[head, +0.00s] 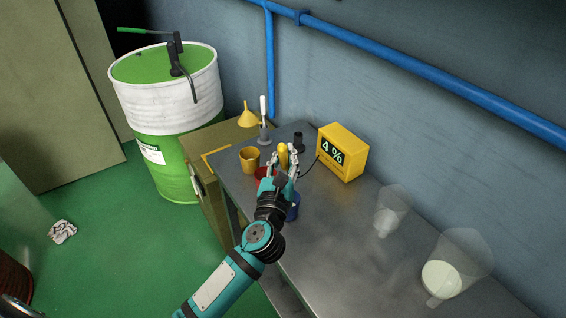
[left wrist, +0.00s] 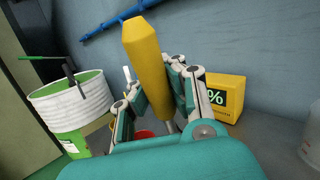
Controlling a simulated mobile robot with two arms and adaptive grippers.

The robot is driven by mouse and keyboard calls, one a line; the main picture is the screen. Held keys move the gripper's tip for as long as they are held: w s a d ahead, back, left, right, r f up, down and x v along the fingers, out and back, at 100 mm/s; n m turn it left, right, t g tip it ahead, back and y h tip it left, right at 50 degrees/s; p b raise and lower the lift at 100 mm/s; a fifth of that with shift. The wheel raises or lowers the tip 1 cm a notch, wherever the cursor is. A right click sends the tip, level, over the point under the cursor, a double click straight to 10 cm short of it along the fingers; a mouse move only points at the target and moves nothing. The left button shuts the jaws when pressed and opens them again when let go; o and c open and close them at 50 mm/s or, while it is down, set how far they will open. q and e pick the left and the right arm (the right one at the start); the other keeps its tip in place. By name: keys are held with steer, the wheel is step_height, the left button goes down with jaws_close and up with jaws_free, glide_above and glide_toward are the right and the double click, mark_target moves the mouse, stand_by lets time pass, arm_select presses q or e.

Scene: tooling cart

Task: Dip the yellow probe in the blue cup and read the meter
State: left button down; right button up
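The yellow probe (head: 283,155) stands about upright between the fingers of my left gripper (head: 284,165), which is shut on it. In the left wrist view the probe's thick handle (left wrist: 146,62) rises above the fingers, and its thin metal tip points down. The blue cup (head: 293,208) is partly hidden behind my left wrist on the bench. A red cup (head: 262,172) is partly hidden beside the gripper, and a yellow cup (head: 249,159) stands left of it. The yellow meter (head: 343,152) reads "4 %". Whether the tip is inside any cup is hidden. My right gripper is not in view.
A yellow funnel (head: 248,116), a white-handled tool (head: 263,120) and a black object (head: 299,142) stand at the bench's back. Two translucent vessels (head: 391,212) (head: 457,266) stand to the right. A green-and-white drum (head: 167,100) is at the left. The bench (head: 345,245) front is clear.

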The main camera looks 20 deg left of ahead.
arm_select(q)
steer(key=shift+a+f+b, duration=0.1)
steer(key=shift+f+b, duration=0.5)
steer(key=shift+f, duration=0.15)
step_height(320, 180, down, 4)
steer(key=b, duration=0.4)
step_height(320, 180, down, 6)
steer(key=b, duration=0.4)
steer(key=shift+r, duration=0.25)
stand_by(1.3)
steer(key=shift+r, duration=0.1)
step_height(320, 180, up, 9)
steer(key=p, duration=0.9)
steer(key=shift+r, duration=0.15)
steer(key=shift+r+p, duration=0.6)
steer(key=shift+p, duration=0.1)
steer(key=shift+r, duration=0.1)
stand_by(1.5)
